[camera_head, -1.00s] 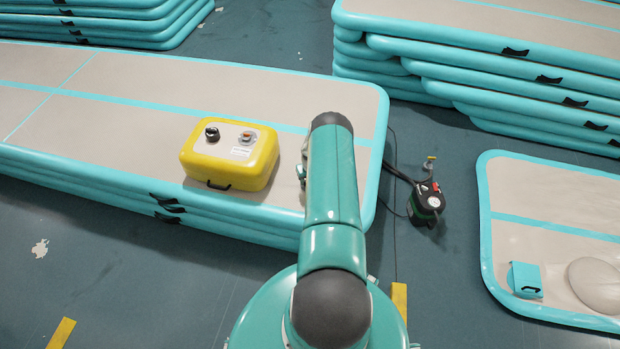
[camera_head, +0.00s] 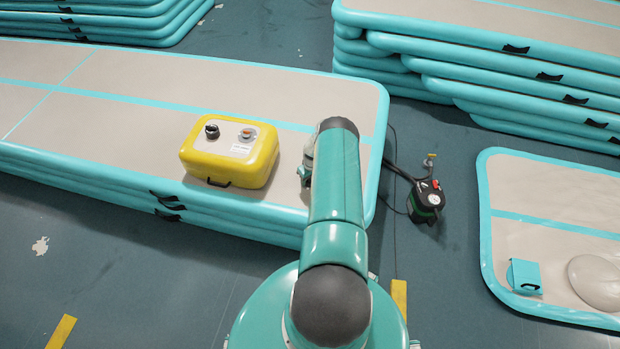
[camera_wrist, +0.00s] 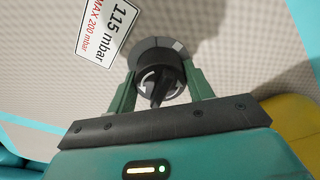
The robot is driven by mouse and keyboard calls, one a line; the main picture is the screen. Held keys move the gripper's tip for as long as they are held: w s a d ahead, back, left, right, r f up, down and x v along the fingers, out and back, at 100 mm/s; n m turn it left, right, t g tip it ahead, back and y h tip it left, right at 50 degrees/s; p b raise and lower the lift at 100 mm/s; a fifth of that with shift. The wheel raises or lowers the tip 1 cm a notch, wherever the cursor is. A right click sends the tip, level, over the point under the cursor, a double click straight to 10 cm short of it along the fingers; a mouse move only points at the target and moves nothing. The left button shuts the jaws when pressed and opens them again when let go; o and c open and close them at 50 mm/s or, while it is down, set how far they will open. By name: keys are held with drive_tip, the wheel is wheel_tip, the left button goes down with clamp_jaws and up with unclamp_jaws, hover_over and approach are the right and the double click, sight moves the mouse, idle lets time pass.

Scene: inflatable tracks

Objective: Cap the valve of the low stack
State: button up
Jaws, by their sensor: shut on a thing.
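The low stack (camera_head: 120,120) of teal-edged inflatable tracks with a beige top lies on the left in the head view. In the wrist view my gripper (camera_wrist: 160,74) is shut on a round black cap (camera_wrist: 157,84) with white arrows and a raised grip bar. The cap is over the grey ring of the valve (camera_wrist: 178,46) on the beige surface. I cannot tell whether the cap is seated or just above the ring.
A yellow box (camera_head: 230,153) with a black knob sits on the low stack, left of my arm. A black pump (camera_head: 426,201) with a hose stands on the floor to the right. A pressure label (camera_wrist: 105,27) is beside the valve. A taller stack (camera_head: 480,60) stands behind right.

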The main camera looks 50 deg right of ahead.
drive_tip(key=shift+n, duration=0.9)
drive_tip(key=n, duration=0.4)
drive_tip(key=shift+y, duration=0.4)
drive_tip(key=shift+n, duration=0.6)
drive_tip(key=n, duration=0.4)
drive_tip(key=shift+d+n, duration=0.1)
drive_tip(key=shift+n, duration=0.2)
drive_tip(key=o, duration=1)
drive_tip(key=shift+o, duration=0.2)
